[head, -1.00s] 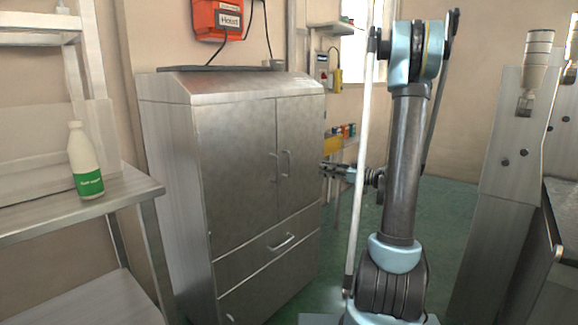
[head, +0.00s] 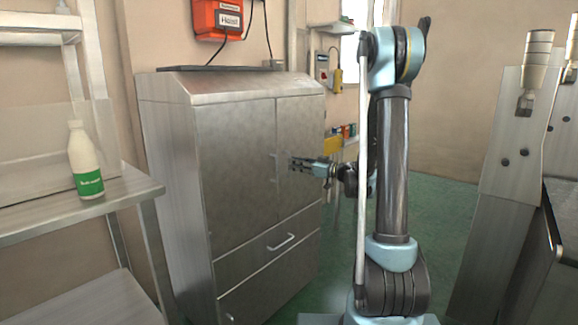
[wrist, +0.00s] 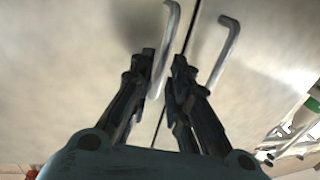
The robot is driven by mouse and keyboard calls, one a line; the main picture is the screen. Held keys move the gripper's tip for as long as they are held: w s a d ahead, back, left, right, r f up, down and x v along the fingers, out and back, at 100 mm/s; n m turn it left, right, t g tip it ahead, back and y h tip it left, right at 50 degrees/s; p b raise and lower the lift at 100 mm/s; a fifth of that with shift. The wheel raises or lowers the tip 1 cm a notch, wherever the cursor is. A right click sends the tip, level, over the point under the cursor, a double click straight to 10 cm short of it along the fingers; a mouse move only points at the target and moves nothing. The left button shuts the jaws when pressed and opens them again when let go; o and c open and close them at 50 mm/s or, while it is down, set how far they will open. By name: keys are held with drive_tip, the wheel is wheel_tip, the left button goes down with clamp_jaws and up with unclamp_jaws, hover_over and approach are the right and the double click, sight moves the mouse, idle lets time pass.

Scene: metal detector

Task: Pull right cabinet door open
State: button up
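The grey metal cabinet (head: 235,150) stands left of my arm, with its right door (head: 299,130) and left door closed. In the head view my gripper (head: 290,163) is in front of the right door and covers its handle. The left door's handle (head: 274,168) shows just left of my fingertips. The wrist view appears upside down. There the right door's handle (wrist: 170,30) runs between my open fingers (wrist: 163,58), and the left door's handle (wrist: 228,45) lies outside them. I cannot tell whether the fingers touch the handle.
A drawer with a handle (head: 281,242) is below the doors. A shelf with a bottle (head: 84,160) stands at left. Grey machine panels (head: 510,150) stand at right. Green floor (head: 445,215) is free between my arm and the panels.

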sight(289, 176)
drive_tip(key=shift+x, duration=1.7)
clamp_jaws()
drive_tip(key=shift+s, duration=0.1)
